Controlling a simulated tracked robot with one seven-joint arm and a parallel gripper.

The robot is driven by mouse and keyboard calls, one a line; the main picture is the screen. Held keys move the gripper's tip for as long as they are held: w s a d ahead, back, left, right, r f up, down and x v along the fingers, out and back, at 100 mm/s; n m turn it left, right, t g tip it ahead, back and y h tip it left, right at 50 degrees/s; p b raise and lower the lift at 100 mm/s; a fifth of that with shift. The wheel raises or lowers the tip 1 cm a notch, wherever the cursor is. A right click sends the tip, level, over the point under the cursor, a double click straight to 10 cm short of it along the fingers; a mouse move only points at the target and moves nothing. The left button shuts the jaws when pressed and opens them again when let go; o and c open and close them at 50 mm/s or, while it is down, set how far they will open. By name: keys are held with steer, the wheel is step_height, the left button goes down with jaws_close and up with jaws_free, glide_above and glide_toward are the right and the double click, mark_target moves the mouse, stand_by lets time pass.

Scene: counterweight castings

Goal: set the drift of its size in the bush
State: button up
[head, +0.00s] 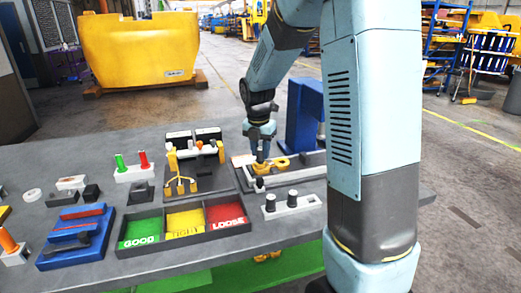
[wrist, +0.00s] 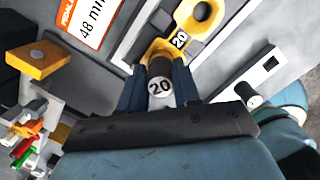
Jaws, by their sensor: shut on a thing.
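In the head view my gripper (head: 262,150) is over the left part of the yellow casting (head: 281,162), on a grey fixture.
A white rack (head: 305,203) holds two dark drifts in front of the fixture. A tray (head: 190,239) marked GOOD, TIGHT and LOOSE lies to the left. A yellow part stand (head: 180,183), a blue holder (head: 75,240) and a blue post (head: 302,115) surround the work area.

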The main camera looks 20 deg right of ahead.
steer(key=shift+f, duration=0.5)
stand_by(0.3)
steer(key=o, duration=1.1)
steer(key=shift+o, duration=0.2)
step_height(320, 180, up, 14)
steer(key=s+a, duration=0.1)
steer(key=shift+s+f, duration=0.2)
